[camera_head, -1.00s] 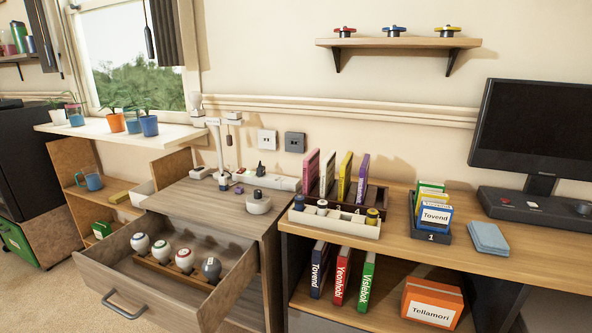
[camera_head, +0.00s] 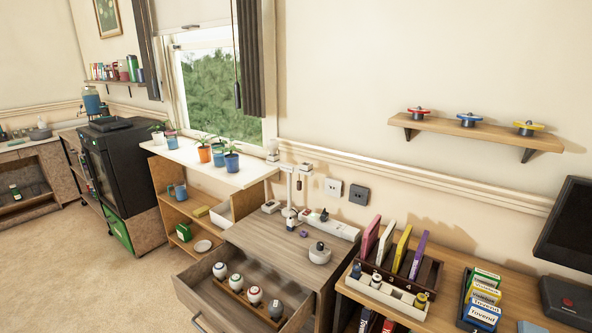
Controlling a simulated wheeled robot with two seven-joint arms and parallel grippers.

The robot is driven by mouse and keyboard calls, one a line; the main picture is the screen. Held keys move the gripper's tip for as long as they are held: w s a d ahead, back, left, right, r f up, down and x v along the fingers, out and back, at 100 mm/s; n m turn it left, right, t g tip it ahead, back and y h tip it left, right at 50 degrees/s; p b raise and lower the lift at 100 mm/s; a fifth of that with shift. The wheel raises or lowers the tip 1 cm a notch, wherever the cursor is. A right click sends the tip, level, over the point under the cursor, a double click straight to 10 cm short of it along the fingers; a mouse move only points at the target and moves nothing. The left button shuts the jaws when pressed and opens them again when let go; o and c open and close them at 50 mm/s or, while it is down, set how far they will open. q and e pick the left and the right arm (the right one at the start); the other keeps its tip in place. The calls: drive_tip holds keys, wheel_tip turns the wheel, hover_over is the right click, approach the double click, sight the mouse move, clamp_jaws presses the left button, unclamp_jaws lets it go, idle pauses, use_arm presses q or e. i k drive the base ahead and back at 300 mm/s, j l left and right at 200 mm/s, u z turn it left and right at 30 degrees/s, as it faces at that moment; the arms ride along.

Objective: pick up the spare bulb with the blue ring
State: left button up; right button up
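Several bulbs stand in a row in a wooden holder inside the open drawer (camera_head: 196,297) at the bottom of the picture. Three are white, the left one (camera_head: 220,270), the middle one (camera_head: 237,282) and one further right (camera_head: 254,295); the rightmost bulb (camera_head: 276,310) is grey. Coloured bands show on the white bulbs, but they are too small for me to tell surely which ring is blue. Neither of my grippers is in view.
A desk with books and a white organizer (camera_head: 386,293) stands right. Open floor (camera_head: 110,275) lies left.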

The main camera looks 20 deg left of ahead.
sight(220, 269)
drive_tip(key=i+j+u, duration=0.1)
drive_tip(key=j, duration=0.3)
drive_tip(key=i+j, duration=0.15)
drive_tip(key=j, duration=0.2)
drive_tip(key=i+j+u, duration=0.15)
drive_tip(key=j, duration=0.25)
drive_tip(key=i+j+u, duration=0.1)
drive_tip(key=j, duration=0.3)
